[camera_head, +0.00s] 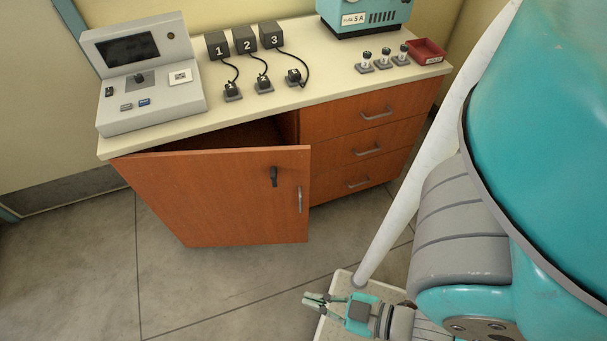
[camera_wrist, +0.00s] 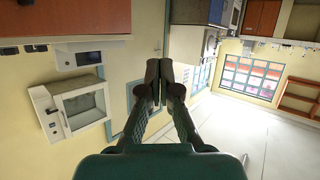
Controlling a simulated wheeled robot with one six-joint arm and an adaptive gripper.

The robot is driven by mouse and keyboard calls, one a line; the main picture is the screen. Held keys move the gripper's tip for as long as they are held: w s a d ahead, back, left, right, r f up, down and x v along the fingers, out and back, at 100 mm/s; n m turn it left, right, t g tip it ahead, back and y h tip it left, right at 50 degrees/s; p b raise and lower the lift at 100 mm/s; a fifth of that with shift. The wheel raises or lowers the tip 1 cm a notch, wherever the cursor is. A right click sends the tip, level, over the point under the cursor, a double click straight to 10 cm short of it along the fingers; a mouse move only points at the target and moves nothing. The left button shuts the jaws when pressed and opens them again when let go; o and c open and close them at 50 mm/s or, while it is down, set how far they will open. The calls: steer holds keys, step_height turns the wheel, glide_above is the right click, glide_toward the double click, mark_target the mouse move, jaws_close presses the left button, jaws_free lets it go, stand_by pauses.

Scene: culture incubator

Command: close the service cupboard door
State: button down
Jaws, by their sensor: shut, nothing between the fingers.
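The service cupboard door (camera_head: 225,198) is an orange-brown wooden panel in the head view. It stands ajar, swung outward from the left side of the cupboard, with a dark gap above its top edge. It has a dark latch (camera_head: 273,176) and a pale upright handle (camera_head: 299,199) near its right edge. My gripper (camera_head: 312,300) is at the bottom of the head view, in front of and below the door and apart from it. In the wrist view my gripper (camera_wrist: 158,82) has its fingers together and empty. The cupboard door does not show clearly there.
The worktop (camera_head: 280,98) carries a control console (camera_head: 150,75), numbered black boxes (camera_head: 244,40), a teal machine (camera_head: 365,15) and a red tray (camera_head: 427,51). Three drawers (camera_head: 365,140) beside the door are shut. The floor (camera_head: 210,290) before the door is clear.

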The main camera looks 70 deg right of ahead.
step_height(320, 180, down, 9)
steer(key=w+d+n+g+h, duration=0.2)
steer(key=n+g+h, duration=0.2)
steer(key=g+h, duration=0.3)
steer(key=h, duration=1)
glide_toward(300, 169)
steer(key=x, duration=0.7)
steer(key=shift+d+f, duration=0.1)
steer(key=shift+w, duration=0.1)
